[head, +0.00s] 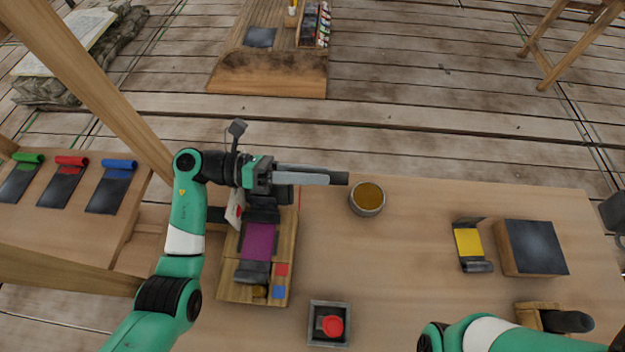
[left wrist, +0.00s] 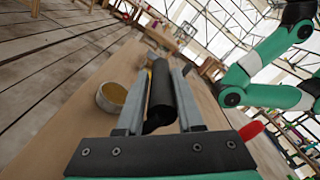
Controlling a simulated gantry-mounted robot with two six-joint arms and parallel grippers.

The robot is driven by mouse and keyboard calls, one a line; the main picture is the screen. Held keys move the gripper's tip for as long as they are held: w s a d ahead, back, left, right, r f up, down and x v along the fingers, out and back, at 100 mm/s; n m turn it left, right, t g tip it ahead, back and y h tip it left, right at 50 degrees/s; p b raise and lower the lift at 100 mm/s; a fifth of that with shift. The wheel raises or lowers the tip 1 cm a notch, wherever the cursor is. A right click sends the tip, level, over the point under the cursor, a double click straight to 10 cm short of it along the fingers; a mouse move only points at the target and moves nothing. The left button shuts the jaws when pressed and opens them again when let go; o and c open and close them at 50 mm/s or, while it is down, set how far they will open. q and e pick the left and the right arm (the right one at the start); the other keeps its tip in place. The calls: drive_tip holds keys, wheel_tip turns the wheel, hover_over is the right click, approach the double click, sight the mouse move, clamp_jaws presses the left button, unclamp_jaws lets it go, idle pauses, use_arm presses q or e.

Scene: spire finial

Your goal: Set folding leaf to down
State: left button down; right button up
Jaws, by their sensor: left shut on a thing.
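A wooden stand (head: 233,290) with a purple panel (head: 258,241) and dark end pieces lies left of the table's middle. I cannot tell for sure which part is the folding leaf. My left gripper (head: 338,178) is above the stand's far end, its long grey fingers pointing right. In the left wrist view the fingers (left wrist: 160,75) are shut on a black rounded piece (left wrist: 160,98). The fingers and wrist partly hide the stand's far end in the head view. My right arm shows at the lower right, but its gripper is not seen.
A cup with amber contents (head: 367,198) stands just beyond the left fingertips. A small tray (head: 313,340) with a red knob (head: 332,326) is near the front. A yellow-faced holder (head: 468,242) and a dark-topped block (head: 533,247) stand at right. The table's centre is clear.

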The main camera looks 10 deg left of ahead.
use_arm(q)
drive_tip(key=shift+w+a+f+n, duration=0.1)
drive_tip(key=shift+w+f+n, duration=0.15)
drive_tip(key=shift+w+n, duration=0.4)
drive_tip(key=shift+s, duration=0.1)
drive_tip(key=c, duration=0.6)
unclamp_jaws()
